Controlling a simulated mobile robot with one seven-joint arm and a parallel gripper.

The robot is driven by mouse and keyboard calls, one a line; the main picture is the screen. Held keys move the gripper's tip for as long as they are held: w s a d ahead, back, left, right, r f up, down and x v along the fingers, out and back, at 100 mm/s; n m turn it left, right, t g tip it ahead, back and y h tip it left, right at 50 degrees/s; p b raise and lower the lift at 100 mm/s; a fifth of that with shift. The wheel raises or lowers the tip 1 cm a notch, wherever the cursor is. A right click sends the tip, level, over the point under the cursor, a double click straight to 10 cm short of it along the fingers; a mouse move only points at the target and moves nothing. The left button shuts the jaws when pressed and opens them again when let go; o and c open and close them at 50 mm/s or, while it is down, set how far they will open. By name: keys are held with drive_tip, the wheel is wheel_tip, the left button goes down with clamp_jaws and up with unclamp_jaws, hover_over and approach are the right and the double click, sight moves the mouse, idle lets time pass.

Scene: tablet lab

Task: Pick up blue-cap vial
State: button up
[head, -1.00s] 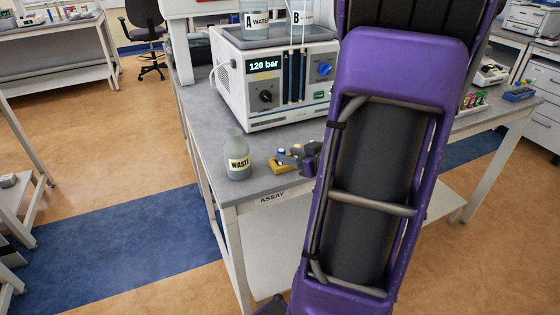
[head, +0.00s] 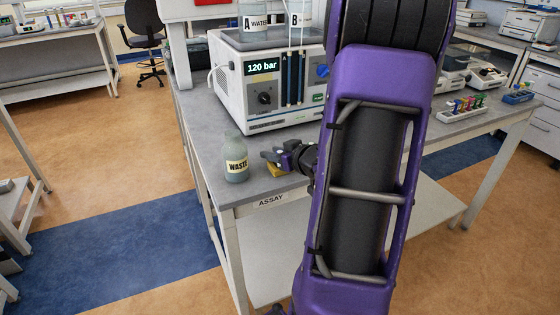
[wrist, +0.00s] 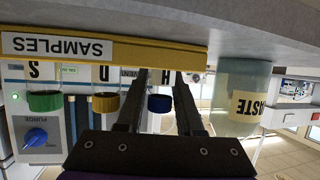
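The blue-cap vial (wrist: 159,103) stands in a yellow rack (wrist: 130,53) labelled SAMPLES, seen upside down in the wrist view. The rack's edge shows below my gripper in the head view (head: 277,172). My gripper (wrist: 160,76) is open, its two dark fingers showing on either side of the blue cap. I cannot tell whether either finger touches the vial. In the head view my gripper (head: 270,156) is over the rack and hides the vial.
A green-cap vial (wrist: 45,100) and an orange-cap vial (wrist: 106,103) share the rack. The WASTE bottle (head: 236,160) stands close beside my gripper, also in the wrist view (wrist: 240,95). The 120 bar instrument (head: 265,85) is behind. The bench's front edge is near.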

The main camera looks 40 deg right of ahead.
clamp_jaws()
